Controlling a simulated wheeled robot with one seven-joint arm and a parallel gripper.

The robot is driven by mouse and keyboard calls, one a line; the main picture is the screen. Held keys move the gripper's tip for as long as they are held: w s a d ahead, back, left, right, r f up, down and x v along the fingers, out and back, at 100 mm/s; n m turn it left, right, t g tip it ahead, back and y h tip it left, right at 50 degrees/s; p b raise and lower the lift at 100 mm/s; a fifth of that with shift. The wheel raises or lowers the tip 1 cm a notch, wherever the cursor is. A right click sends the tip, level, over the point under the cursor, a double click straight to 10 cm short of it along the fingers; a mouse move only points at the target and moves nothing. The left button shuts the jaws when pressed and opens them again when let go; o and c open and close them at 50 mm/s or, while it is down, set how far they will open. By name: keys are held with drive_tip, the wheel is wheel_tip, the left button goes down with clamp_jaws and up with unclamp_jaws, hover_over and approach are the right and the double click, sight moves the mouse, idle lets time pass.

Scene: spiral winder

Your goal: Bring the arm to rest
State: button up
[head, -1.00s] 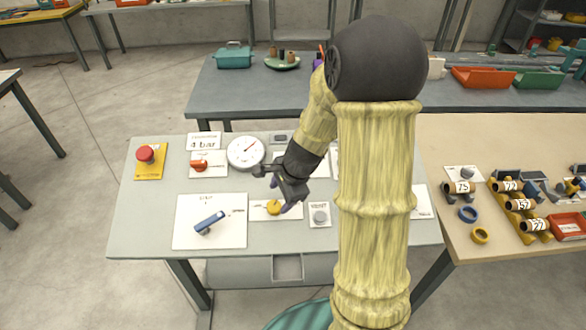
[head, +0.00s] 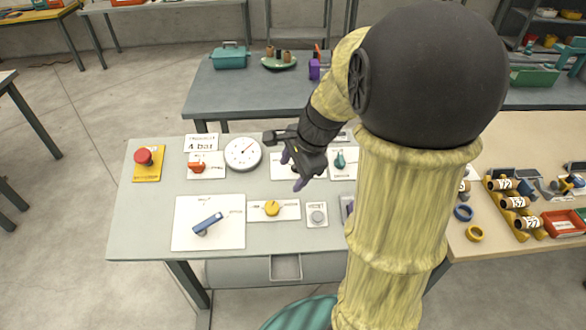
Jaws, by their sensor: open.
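My gripper (head: 290,168) is at the end of my raised arm, above the grey control table (head: 145,222). It is open, with nothing seen between its fingers. It hangs over a white plate to the right of the round gauge (head: 243,153) and hides most of that plate. The yellow knob (head: 271,208) sits on its white plate below the gripper in the picture, apart from it. A teal switch (head: 340,161) shows just right of the gripper. My arm covers the right part of the table.
A red emergency button (head: 144,156), an orange valve handle (head: 196,167), a blue lever (head: 208,223) and a grey button (head: 318,216) stand on the table. A grey-blue table (head: 235,97) is behind. A tan table (head: 495,252) with labelled rolls is at right.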

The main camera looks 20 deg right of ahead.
drive_tip(key=s+a+f+n+h, duration=0.1)
drive_tip(key=s+n, duration=0.3)
drive_tip(key=n, duration=0.4)
drive_tip(key=s+a+f+n+h, duration=0.1)
drive_tip(key=s+a+f+n, duration=0.2)
drive_tip(key=n, duration=0.6)
drive_tip(key=shift+s+a+f+g, duration=0.35)
drive_tip(key=shift+s+f, duration=0.15)
drive_tip(key=shift+s, duration=0.6)
idle(1.4)
